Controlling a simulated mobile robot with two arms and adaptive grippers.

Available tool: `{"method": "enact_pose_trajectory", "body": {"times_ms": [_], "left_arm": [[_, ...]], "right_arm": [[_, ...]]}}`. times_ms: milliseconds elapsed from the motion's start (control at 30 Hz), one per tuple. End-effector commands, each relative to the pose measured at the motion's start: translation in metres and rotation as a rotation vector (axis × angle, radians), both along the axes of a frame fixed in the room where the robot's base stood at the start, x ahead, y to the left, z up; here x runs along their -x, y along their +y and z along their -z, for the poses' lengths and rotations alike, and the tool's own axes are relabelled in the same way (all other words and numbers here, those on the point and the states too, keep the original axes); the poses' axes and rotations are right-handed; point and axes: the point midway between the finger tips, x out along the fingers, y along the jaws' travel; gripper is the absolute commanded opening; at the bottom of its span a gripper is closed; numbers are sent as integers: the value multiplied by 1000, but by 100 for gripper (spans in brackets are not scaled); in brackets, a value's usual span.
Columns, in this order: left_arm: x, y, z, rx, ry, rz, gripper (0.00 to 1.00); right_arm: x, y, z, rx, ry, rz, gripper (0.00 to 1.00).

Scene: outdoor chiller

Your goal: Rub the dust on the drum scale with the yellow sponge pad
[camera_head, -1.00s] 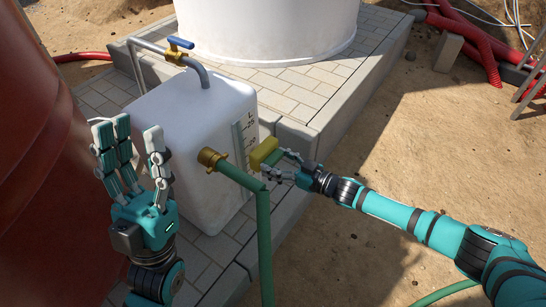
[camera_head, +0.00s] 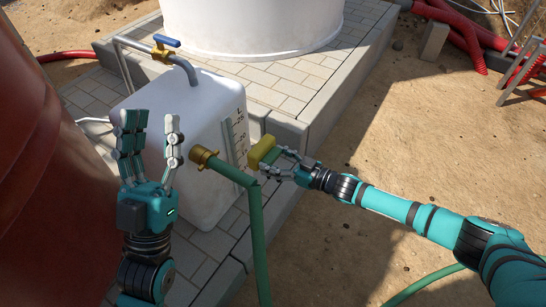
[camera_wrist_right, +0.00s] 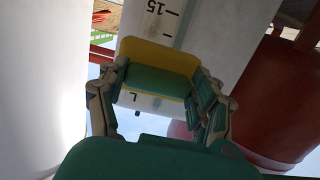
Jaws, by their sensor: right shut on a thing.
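The white drum (camera_head: 190,110) stands on the paving with a numbered scale strip (camera_head: 232,140) on its right face. In the right wrist view the scale (camera_wrist_right: 158,22) shows marks, a 15 and an L, with greyish-brown smudging. My right gripper (camera_head: 275,163) is shut on the yellow sponge pad (camera_head: 262,150), which has a green side. The pad (camera_wrist_right: 160,55) covers part of the scale in the wrist view; I cannot tell whether it touches. My left gripper (camera_head: 147,140) is open and empty, fingers up, in front of the drum's left side.
A green hose (camera_head: 255,225) with a brass fitting (camera_head: 203,157) runs in front of the drum, close to my right gripper. A blue-handled tap (camera_head: 165,45) and pipe sit above the drum. A large red tank (camera_head: 45,170) fills the left. Sand lies open at right.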

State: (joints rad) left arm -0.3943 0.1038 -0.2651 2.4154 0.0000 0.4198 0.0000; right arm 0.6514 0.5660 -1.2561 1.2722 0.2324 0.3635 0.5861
Motion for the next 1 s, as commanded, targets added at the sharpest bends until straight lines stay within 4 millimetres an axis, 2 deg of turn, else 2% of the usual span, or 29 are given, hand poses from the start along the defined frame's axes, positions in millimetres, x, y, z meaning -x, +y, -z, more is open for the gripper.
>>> {"method": "enact_pose_trajectory", "body": {"times_ms": [433,1000], "left_arm": [[-30,-3,30,-71,241,-14,40],[-34,-4,35,-80,273,-15,40]], "right_arm": [[11,-15,-2,-1,-1,0,36],[13,-17,-1,-1,-1,0,36]]}}
